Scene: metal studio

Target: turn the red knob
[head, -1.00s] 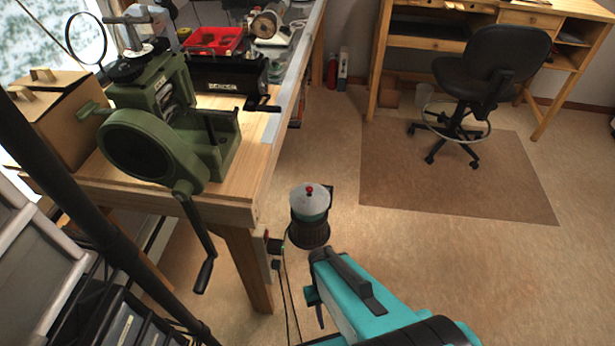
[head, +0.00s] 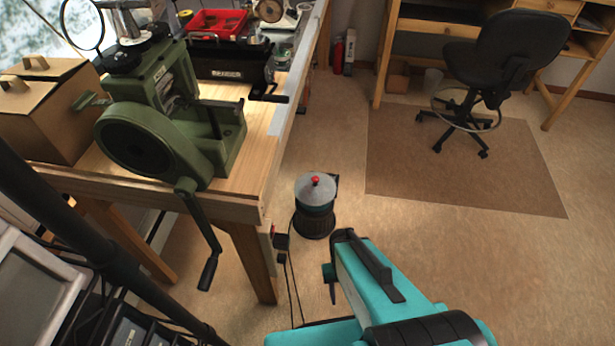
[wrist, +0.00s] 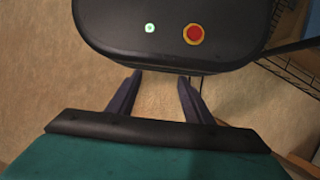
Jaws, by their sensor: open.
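A red knob (head: 316,180) sits on the grey cone-shaped top of a pot-like body (head: 315,222) with a dark ribbed lower part, beyond the end of my teal arm in the head view. In the wrist view a round red knob (wrist: 193,34) with a yellow ring is on a dark rounded panel (wrist: 110,20), with a small pale green light to its left. I cannot tell whether both views show the same knob. My gripper (wrist: 158,78) has its two dark fingers apart, with nothing between them but floor. The fingertips appear below the panel and apart from the red knob.
A wooden workbench (head: 240,207) stands at left, with a green machine (head: 160,130) whose crank hangs past the edge. A small dark box (head: 281,242) and cables are near the bench leg. Clear floor lies to the right, before a black chair (head: 495,65) and a desk.

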